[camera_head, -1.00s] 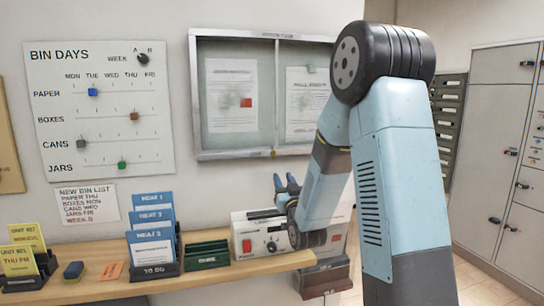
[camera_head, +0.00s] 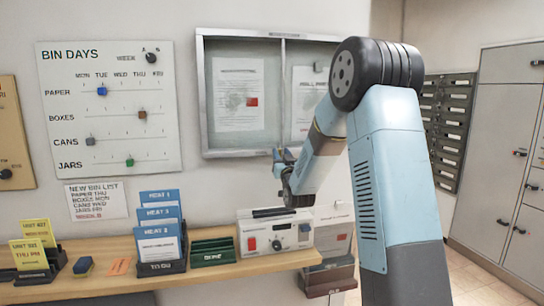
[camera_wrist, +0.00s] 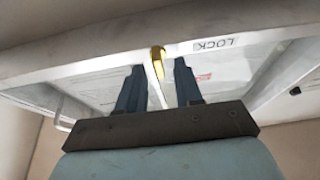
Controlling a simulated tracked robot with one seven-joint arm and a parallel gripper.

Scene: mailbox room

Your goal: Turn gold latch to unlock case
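The glass-fronted notice case (camera_head: 203,90) hangs on the wall with papers inside; its pale lower frame (camera_wrist: 90,66) fills much of the wrist view. The gold latch (camera_wrist: 157,56) sits on that frame near the middle, beside an upside-down "LOCK" label (camera_wrist: 216,44). My gripper (camera_wrist: 159,65) is open, its two blue fingers apart on either side of the latch in the picture. I cannot tell whether they touch it. In the head view my gripper (camera_head: 284,158) is at the case's lower edge, and I cannot make out the latch there.
Below is a wooden shelf (camera_head: 110,285) with blue booklets (camera_head: 158,230), a green holder (camera_head: 212,251) and a white device (camera_head: 272,236) with a red switch. A bin-days board (camera_head: 108,105) hangs at left. Grey lockers (camera_head: 510,150) stand at right.

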